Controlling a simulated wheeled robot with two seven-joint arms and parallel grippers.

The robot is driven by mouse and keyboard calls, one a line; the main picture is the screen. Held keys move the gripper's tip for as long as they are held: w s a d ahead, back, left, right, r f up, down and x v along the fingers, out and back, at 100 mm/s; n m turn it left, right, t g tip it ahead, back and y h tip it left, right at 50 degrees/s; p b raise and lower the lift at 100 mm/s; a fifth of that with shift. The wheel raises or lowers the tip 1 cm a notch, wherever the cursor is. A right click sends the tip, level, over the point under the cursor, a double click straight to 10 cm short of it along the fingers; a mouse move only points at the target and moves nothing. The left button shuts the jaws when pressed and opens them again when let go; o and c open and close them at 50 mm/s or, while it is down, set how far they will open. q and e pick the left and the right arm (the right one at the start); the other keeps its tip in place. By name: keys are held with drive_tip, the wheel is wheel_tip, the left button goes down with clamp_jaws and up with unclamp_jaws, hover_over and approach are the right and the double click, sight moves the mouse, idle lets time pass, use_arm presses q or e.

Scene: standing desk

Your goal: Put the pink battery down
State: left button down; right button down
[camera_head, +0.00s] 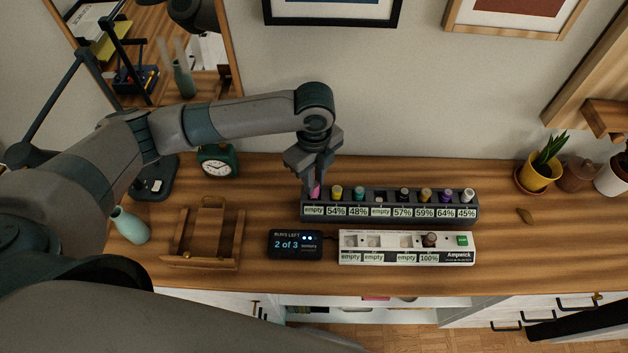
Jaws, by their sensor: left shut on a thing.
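The pink battery (316,190) is upright at the left end of the dark battery rack (388,219), at the slot labelled "empty". My left gripper (314,180) comes down over it from above and is shut on it. I cannot tell how deep the battery sits in the slot. Several other batteries stand in the rack, with percentage labels below them; another slot near the middle is labelled "empty". The white Ampwick charger (380,243) in front holds one dark battery (430,239) above a "100%" label; its other labels read "empty". My right gripper is not in view.
A small display (295,244) reading "2 of 3" stands left of the charger. A wooden stand (203,240), a green clock (218,161) and a teal vase (130,226) are further left. Potted plants (539,177) stand at the right. The desk right of the rack is mostly clear.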

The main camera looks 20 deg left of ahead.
use_arm(q)
drive_tip(key=shift+f, duration=1)
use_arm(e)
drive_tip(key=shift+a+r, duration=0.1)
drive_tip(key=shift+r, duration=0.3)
use_arm(q)
drive_tip(key=shift+f, duration=0.15)
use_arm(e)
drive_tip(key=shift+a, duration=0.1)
use_arm(q)
drive_tip(key=c, duration=1.6)
unclamp_jaws()
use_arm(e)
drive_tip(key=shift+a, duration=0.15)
